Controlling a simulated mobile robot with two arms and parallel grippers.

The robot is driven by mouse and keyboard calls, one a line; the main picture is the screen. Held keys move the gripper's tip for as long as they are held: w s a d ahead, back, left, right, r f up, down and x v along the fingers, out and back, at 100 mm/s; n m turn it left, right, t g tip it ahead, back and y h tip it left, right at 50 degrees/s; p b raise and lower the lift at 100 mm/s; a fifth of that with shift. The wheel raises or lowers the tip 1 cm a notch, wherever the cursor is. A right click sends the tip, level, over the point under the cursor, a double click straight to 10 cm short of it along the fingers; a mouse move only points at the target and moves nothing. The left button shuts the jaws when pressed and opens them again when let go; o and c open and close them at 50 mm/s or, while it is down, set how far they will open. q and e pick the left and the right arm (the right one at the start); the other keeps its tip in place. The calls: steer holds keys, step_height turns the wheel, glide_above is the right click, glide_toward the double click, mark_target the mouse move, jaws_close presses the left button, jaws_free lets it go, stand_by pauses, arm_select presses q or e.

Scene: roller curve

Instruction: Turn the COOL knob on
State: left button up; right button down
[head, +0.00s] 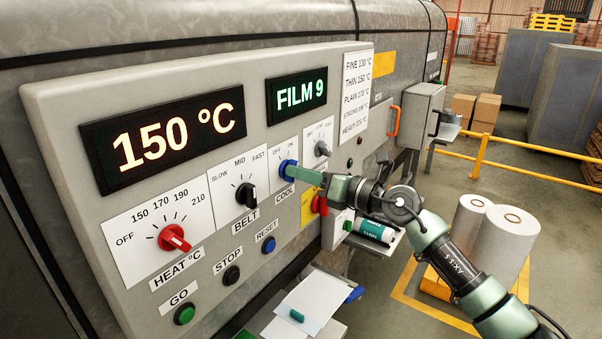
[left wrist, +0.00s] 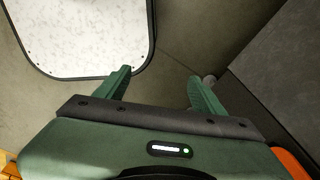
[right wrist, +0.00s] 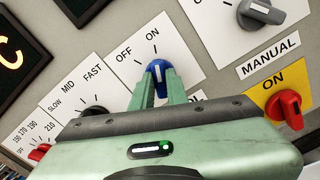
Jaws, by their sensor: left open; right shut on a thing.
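The COOL knob (head: 285,167) is blue and sits on a white plate marked OFF and ON on the machine's panel. My right gripper (head: 301,173) reaches in from the right and is shut on this knob. In the right wrist view, its two fingers lie on either side of the blue knob (right wrist: 156,68). The knob's white mark seems to point up, roughly toward ON. My left gripper (left wrist: 162,84) shows only in its own wrist view, open and empty, in front of a grey surface.
The black BELT knob (head: 246,194) is left of COOL, and a grey knob (head: 322,148) is right. A red knob (head: 320,204) on a yellow plate lies close below my right gripper. The display (head: 165,137) reads 150 °C. A roll marked THIN (head: 372,231) lies below.

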steer(key=c, duration=1.4)
jaws_free()
steer(key=b+v, duration=0.3)
steer(key=v, duration=0.5)
steer(key=shift+w+a, duration=0.1)
